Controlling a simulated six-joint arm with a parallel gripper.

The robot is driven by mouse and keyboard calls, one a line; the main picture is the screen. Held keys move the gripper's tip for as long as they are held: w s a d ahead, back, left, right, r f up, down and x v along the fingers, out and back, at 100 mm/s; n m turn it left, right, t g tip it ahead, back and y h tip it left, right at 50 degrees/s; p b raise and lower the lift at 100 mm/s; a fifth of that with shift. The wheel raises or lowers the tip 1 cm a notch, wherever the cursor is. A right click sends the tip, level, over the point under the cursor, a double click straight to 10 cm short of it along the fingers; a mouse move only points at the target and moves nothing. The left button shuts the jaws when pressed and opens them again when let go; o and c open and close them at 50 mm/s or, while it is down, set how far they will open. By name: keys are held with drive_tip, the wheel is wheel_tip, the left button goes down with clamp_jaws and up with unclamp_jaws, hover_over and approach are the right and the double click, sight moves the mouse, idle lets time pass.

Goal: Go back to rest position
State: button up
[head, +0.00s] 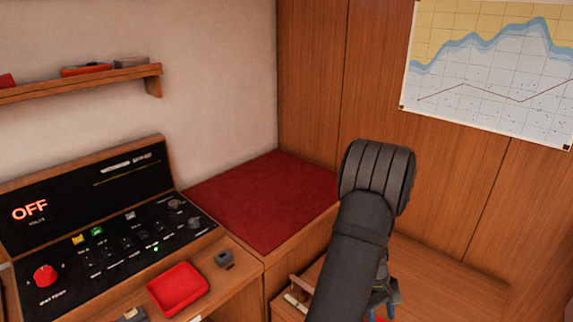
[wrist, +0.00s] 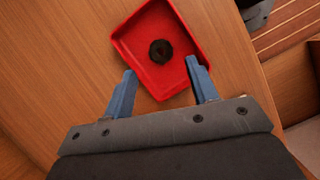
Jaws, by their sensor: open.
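My gripper (wrist: 163,82) is open and empty in the wrist view, its two blue fingers apart. Between and beyond the fingertips is a red tray (wrist: 137,38) on a wooden surface. A small dark ring, perhaps a coiled line (wrist: 160,51), lies in that tray. I cannot tell how high the fingers are above it. In the head view my gripper (head: 383,294) is partly hidden behind my dark arm, low and right of centre, with blue fingers pointing down. A bit of red shows below it at the bottom edge.
On the left stands a console (head: 110,225) with a lit "OFF" display. A dark red pad (head: 265,200) fills the corner. A wall chart (head: 492,70) hangs at right.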

drive_tip(key=x, duration=0.5)
drive_tip(key=shift+s+f, duration=0.1)
drive_tip(key=shift+f, duration=0.1)
drive_tip(key=shift+r, duration=1.65)
